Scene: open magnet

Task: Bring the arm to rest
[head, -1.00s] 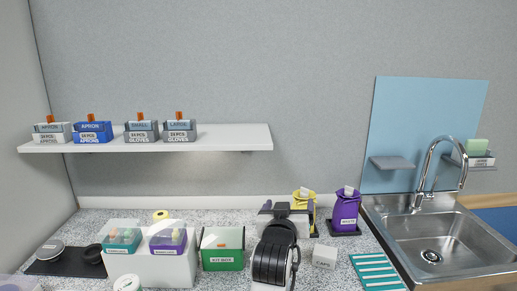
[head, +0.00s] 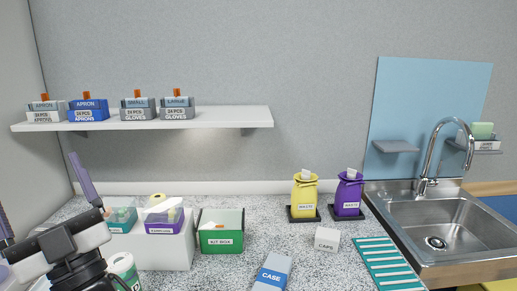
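My gripper (head: 38,184) is at the lower left of the head view, raised in front of the left end of the counter. Its two dark fingers point up and stand wide apart, with nothing between them. The left finger is partly cut off by the picture edge. My gripper and wrist cover part of the teal box (head: 122,217) and the counter's left corner.
A green kit box (head: 221,238), a blue case (head: 272,272), a white caps box (head: 327,239), and yellow (head: 304,196) and purple (head: 348,196) waste bags stand on the counter. A shelf (head: 215,117) hangs above. A sink (head: 437,225) is at right.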

